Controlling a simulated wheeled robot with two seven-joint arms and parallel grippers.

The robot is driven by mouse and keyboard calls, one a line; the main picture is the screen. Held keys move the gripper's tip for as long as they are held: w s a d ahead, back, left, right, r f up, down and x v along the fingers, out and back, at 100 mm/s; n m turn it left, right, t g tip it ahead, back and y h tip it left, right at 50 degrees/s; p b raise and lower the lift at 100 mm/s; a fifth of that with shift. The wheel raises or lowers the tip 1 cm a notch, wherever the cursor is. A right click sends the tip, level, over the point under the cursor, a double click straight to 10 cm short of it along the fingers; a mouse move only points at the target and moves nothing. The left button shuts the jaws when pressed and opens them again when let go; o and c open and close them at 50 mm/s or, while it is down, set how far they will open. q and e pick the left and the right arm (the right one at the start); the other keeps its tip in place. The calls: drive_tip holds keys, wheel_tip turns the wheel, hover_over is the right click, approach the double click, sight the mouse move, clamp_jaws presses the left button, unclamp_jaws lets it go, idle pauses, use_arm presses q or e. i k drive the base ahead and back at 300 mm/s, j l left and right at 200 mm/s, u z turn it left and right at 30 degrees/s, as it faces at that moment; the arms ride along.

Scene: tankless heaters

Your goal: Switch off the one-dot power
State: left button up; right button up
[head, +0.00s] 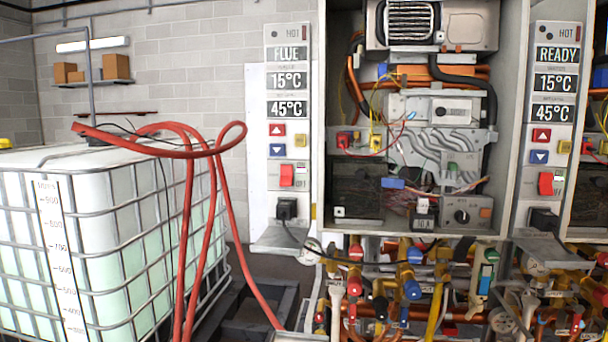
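The left control panel (288,110) stands beside the open heater cabinet and reads FLUE, 15°C and 45°C. A red power rocker switch (287,175) sits low on it, with lettering at its right. The right control panel (553,110) reads READY, 15°C and 45°C and has its own red rocker switch (546,183). I cannot tell the switches' positions for sure. Neither of my grippers shows in the head view.
A black plug (286,208) with a cable sits below the left switch, above a metal ledge (284,238). Red and blue arrow buttons are above the switch. A caged white tank (110,235) with looping red hoses (187,220) stands at left. Pipes and valves (410,285) crowd below the cabinet.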

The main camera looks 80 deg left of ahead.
sight(286, 176)
drive_tip(key=u, duration=2.8)
